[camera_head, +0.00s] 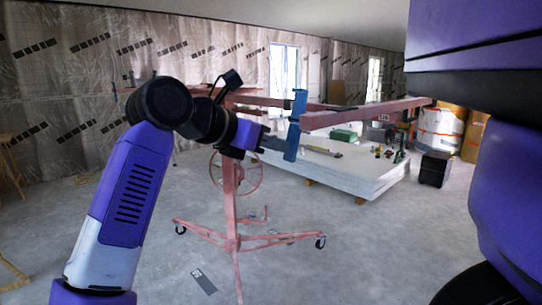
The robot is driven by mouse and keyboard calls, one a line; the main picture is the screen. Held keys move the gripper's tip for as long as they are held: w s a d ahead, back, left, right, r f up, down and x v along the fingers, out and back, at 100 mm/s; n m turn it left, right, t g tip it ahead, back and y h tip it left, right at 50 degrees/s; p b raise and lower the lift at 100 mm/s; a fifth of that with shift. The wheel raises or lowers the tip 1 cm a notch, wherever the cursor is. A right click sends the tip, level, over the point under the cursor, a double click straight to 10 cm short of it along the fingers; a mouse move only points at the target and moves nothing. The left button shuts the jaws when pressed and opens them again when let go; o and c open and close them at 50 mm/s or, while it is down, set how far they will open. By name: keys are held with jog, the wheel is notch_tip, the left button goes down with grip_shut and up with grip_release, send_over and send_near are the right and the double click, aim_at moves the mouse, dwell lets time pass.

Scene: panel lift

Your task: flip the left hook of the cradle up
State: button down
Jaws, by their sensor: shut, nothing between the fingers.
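The pink panel lift (229,200) stands on casters in the middle of the room, its cradle arms (365,112) reaching out to the right near the top. A blue hook piece (297,110) sits at the near left end of the cradle. It extends both above and below the pink arm; I cannot tell for sure whether it is flipped up. My gripper (284,146) is shut and empty, pointing right at the lower part of the blue piece. Its tips are at or very near that part; I cannot tell if they touch. The cradle's far right end is partly hidden.
A stack of white panels (355,177) lies on the floor behind the lift, with tools and a green box (344,135) on top. A black case (435,169) and cardboard boxes (473,137) stand at right. The floor in front of the lift is mostly clear.

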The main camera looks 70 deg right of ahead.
jog(key=h+b, duration=0.1)
jog(key=b, duration=0.2)
jog(key=d+f+g+h+b, duration=0.1)
jog(key=b, duration=0.2)
jog(key=s+f+g+h+b, duration=0.1)
jog(key=b, duration=0.2)
jog(key=shift+s+d+f+h, duration=0.1)
jog(key=shift+d+f+h, duration=0.05)
jog(key=shift+d+h, duration=0.25)
jog(key=shift+d+g, duration=0.1)
jog(key=shift+g, duration=0.2)
jog(key=shift+b, duration=0.3)
jog(key=b+v, duration=0.1)
jog(key=v, duration=1.3)
jog(key=shift+b, duration=0.3)
jog(key=shift+s+r, duration=0.1)
jog(key=shift+r, duration=0.1)
